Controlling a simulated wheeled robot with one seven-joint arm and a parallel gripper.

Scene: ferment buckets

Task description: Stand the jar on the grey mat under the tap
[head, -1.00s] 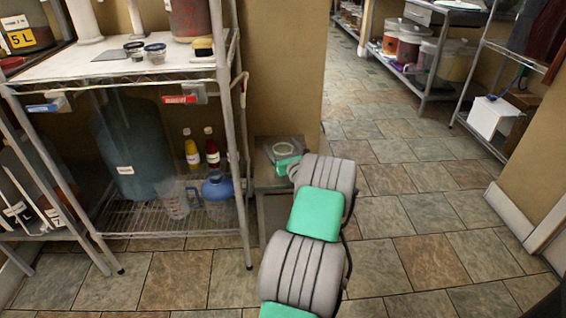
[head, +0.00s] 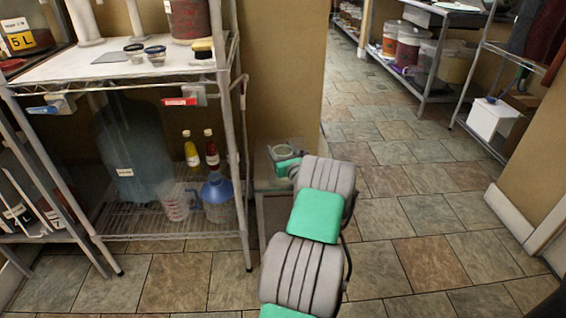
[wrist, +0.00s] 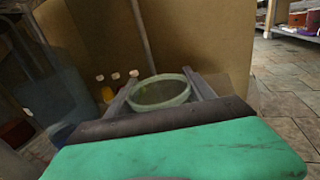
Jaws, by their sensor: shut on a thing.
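The jar (wrist: 160,92) is clear and greenish with a wide round rim, and its mouth faces up in the wrist view. My gripper (wrist: 160,96) is shut on it, with one dark finger on each side. In the head view the jar (head: 284,152) shows just past my wrist, at or over a small grey stand beside the wall. I cannot tell whether it touches the stand. A flat dark grey mat (head: 111,57) lies on the white shelf top at the upper left. I cannot make out a tap.
The wire rack's white top (head: 60,72) holds small dark-lidded containers (head: 154,53) and a red bucket (head: 190,18). A rack post (head: 243,180) stands left of the small stand (head: 275,185). A large blue carboy (head: 140,160) and bottles fill the lower shelf. The tiled floor at right is clear.

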